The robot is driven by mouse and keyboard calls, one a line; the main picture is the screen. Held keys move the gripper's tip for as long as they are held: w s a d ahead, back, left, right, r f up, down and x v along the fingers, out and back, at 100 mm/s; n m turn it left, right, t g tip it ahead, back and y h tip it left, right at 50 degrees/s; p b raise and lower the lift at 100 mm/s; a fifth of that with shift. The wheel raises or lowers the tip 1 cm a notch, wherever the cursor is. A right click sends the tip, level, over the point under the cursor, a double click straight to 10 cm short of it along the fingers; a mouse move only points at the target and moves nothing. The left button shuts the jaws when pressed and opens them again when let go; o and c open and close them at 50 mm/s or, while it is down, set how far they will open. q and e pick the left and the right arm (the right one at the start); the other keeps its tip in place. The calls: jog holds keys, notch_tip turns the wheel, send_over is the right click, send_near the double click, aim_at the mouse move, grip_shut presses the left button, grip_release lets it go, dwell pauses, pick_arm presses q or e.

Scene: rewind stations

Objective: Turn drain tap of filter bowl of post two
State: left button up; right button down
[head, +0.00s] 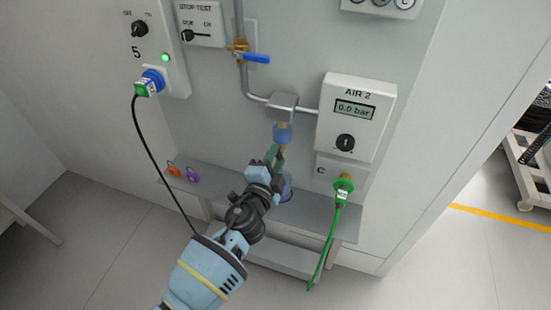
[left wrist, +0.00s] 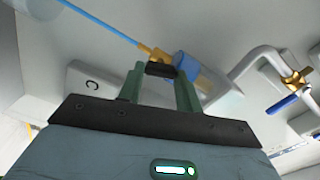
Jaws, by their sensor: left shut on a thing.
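The filter bowl (head: 283,132) is a blue cup under a grey block (head: 283,102) on the pipe, left of the AIR 2 box. A small brass drain tap (head: 282,149) shows under it. My left gripper (head: 276,154) reaches up to the tap from below. In the left wrist view, the gripper's green fingers (left wrist: 160,84) are closed on the tap's black handle (left wrist: 160,69). The tap's brass body (left wrist: 154,53) and the blue bowl (left wrist: 192,68) lie just beyond the fingertips. The tap is partly hidden in the head view. My right gripper is not in view.
The AIR 2 box (head: 355,120) reads 0.0 bar. A valve with a blue lever (head: 256,58) sits above on the pipe. A green hose (head: 331,235) hangs at the right, a black cable (head: 148,150) at the left. A grey shelf (head: 325,217) runs below, with small padlock-like things.

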pick_arm(q)
jog(key=shift+f+m, duration=0.1)
jog(key=shift+m, duration=1.4)
jog(key=o, duration=1)
jog(key=shift+p+v, duration=0.45)
jog(key=shift+v, duration=3.5)
